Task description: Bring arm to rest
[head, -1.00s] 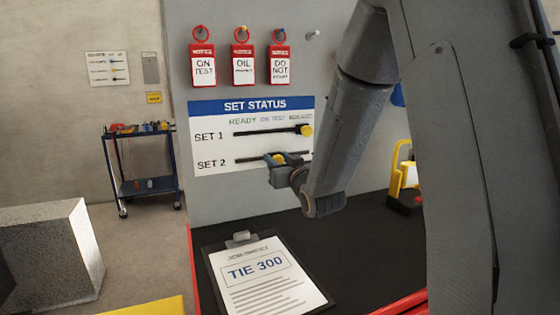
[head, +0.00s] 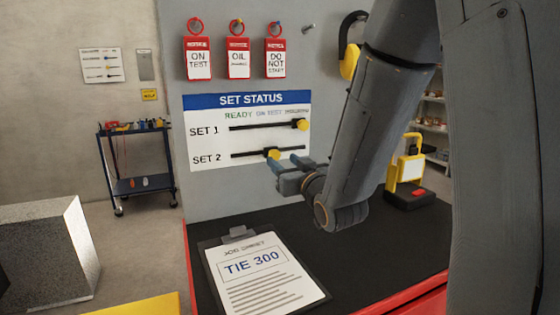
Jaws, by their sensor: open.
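My gripper (head: 284,169) is open in front of the SET STATUS board (head: 206,160), with its fingers pointing left towards the panel. Its fingertips are just right of the yellow SET 2 slider knob (head: 272,153), with nothing visible between them. The SET 2 knob sits around the middle of its slot. The yellow SET 1 slider knob (head: 302,124) is at the right end of its slot. My arm link comes down from the upper right and covers part of the panel behind it.
A clipboard (head: 263,272) reading TIE 300 lies on the black bench top (head: 385,235). A yellow-framed device (head: 408,165) stands at its right. Red tags (head: 238,58) hang above the board. A blue tool cart (head: 140,165) and a grey block (head: 45,250) are on the left.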

